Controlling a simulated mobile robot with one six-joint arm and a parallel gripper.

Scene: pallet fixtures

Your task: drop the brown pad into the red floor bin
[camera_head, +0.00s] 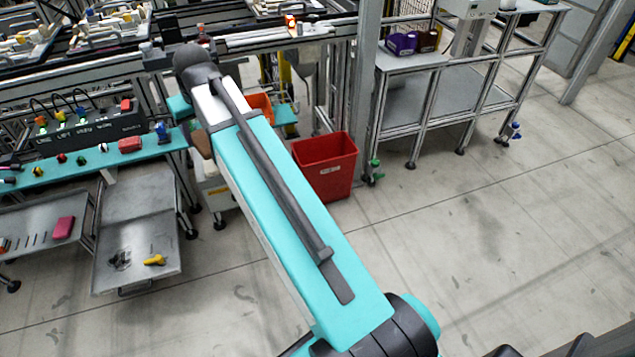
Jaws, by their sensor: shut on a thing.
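The red floor bin (328,168) stands on the floor right of my arm, beside a grey post. Its top is open, and its left edge is close to my arm in the picture. A small brown thing (203,144), perhaps the brown pad, shows just left of my arm, above a pale cart. My arm covers part of it, so I cannot tell what supports it. My gripper is hidden behind my own arm.
A teal bench (75,166) with a control box (85,133) and small parts is at left, above grey shelves (137,246). An orange bin (260,106) sits behind my arm. A metal rack (455,92) stands right of the red bin. The right floor is clear.

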